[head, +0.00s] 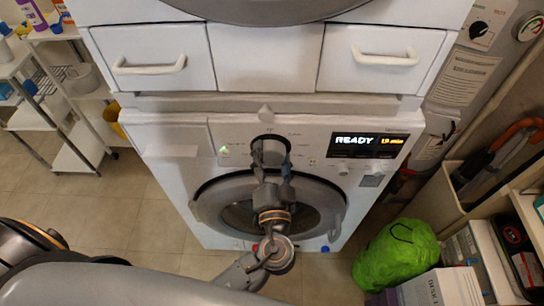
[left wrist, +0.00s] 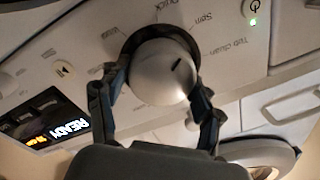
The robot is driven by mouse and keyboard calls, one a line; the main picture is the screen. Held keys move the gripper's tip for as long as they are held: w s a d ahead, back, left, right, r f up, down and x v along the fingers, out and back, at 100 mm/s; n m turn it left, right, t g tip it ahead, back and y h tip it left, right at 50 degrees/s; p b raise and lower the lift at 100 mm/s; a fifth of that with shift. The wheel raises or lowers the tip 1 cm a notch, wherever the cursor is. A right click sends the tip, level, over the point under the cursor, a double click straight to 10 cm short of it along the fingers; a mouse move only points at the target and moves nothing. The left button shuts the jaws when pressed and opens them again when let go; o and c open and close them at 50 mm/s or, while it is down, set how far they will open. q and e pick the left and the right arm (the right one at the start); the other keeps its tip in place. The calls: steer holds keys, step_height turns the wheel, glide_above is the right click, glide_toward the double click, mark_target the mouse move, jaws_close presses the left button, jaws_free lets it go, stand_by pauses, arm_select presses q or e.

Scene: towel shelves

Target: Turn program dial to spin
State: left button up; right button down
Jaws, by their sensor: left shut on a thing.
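The program dial (left wrist: 160,75) is a silver round knob on the white front panel of the washing machine. My left gripper (left wrist: 160,95) has one finger on each side of the dial and is shut on it. The dark mark on the dial faces up and right in the left wrist view, roughly toward the word Spin (left wrist: 199,20); the exact setting is unclear. Quick, Tub clean and other labels surround it. In the head view, my left gripper (head: 270,155) partly hides the dial (head: 268,139). The display (head: 368,145) reads READY. My right gripper is not in view.
The round washer door (head: 320,195) is below the dial. Two drawers with white handles (head: 150,66) are above the panel. A green bag (head: 396,255) and boxes stand on the right. White shelves (head: 75,150) stand on the left, with bare floor between.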

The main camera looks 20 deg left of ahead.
arm_select(q)
steer(key=shift+m, duration=0.6)
steer(key=shift+r, duration=0.1)
steer(key=o, duration=1.1)
steer(key=shift+o, duration=0.2)
steer(key=shift+s+d, duration=0.1)
steer(key=shift+s, duration=0.1)
steer(key=v, duration=1.1)
steer(key=shift+s+f, duration=0.2)
steer(key=shift+s, duration=0.15)
